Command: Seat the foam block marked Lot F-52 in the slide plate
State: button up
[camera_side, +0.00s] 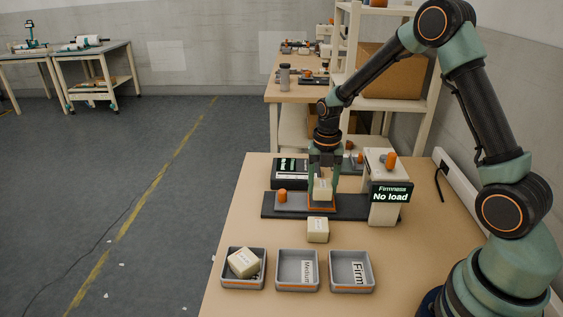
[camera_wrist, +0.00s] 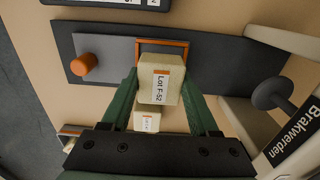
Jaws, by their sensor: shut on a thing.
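The cream foam block marked Lot F-52 (camera_wrist: 147,88) is between the fingers of my gripper (camera_wrist: 161,80), which is shut on it. In the side view my gripper (camera_side: 322,190) points down and holds the block (camera_side: 322,186) over the orange-rimmed pocket of the slide plate. The grey slide plate (camera_side: 293,205) has an orange knob at its left and lies on a dark rail. In the wrist view the slide plate (camera_wrist: 115,50) shows the pocket's far rim, while the block hides the near rim. I cannot tell whether the block's underside touches the pocket.
A second cream block (camera_side: 318,230) sits on the table in front of the rail. The firmness tester (camera_side: 385,212) at the right reads "No load". Three trays line the front: the left tray (camera_side: 231,282) holds a block; the Medium (camera_side: 285,272) and Firm (camera_side: 341,275) trays are empty.

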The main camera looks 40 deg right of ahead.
jog(key=shift+f, duration=0.9)
dwell(0.6)
jog(key=o, duration=1.4)
jog(key=shift+o, duration=0.2)
jog(key=shift+r, duration=4.05)
